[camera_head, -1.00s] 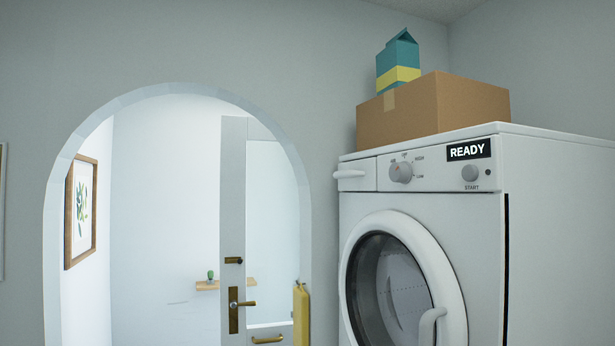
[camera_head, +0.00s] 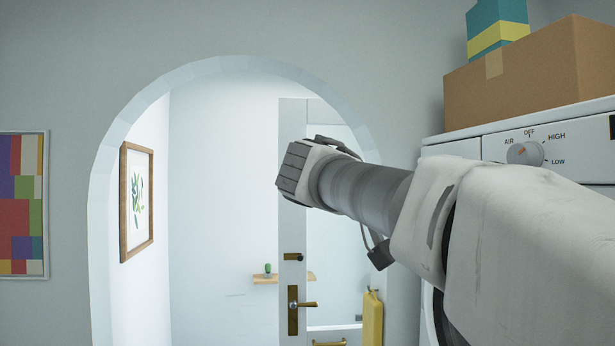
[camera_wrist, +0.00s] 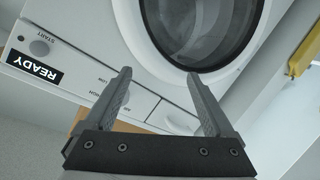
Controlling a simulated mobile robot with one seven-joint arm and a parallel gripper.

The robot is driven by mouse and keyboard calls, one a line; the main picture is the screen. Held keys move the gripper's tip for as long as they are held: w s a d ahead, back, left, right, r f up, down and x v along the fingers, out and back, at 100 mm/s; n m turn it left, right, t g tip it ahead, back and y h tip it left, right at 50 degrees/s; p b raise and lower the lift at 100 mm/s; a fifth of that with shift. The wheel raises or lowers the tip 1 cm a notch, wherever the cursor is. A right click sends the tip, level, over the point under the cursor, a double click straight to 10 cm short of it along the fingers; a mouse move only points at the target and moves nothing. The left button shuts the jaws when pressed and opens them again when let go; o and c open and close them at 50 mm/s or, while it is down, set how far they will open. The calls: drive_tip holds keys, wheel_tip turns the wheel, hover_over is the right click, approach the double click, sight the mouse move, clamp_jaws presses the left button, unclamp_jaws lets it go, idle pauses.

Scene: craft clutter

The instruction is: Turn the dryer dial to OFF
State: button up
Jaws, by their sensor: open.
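The dryer dial (camera_head: 525,153) is a grey knob on the dryer's white front panel (camera_head: 460,149), at the right in the head view. Labels AIR, OFF, HIGH and LOW surround it. Its orange mark sits at the upper left, on the AIR side of OFF. My gripper (camera_wrist: 158,76) is open and empty in the wrist view, its fingers apart over the dryer front. The labels show upside down beside the left finger, which seems to hide the dial there. In the head view my arm reaches across left of the dial; the fingers cannot be made out.
A cardboard box (camera_head: 540,80) with a teal and yellow carton (camera_head: 497,32) stands on the dryer. The round dryer door (camera_wrist: 195,30) is near the fingers in the wrist view, with the READY display (camera_wrist: 35,67) at left. An archway opens at the left of the dryer.

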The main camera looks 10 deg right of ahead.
sight(529, 153)
wheel_tip(529, 153, up, 9)
drive_tip(key=w+a+m+g+h, duration=0.2)
drive_tip(key=m+h, duration=0.2)
drive_tip(key=m, duration=0.2)
drive_tip(key=w+d+m+p, duration=0.1)
drive_tip(key=d+p, duration=0.2)
drive_tip(key=d, duration=1.4)
drive_tip(key=shift+w+d+r, duration=0.15)
drive_tip(key=shift+w+r, duration=0.2)
drive_tip(key=shift+r, duration=0.1)
drive_tip(key=c, duration=1.4)
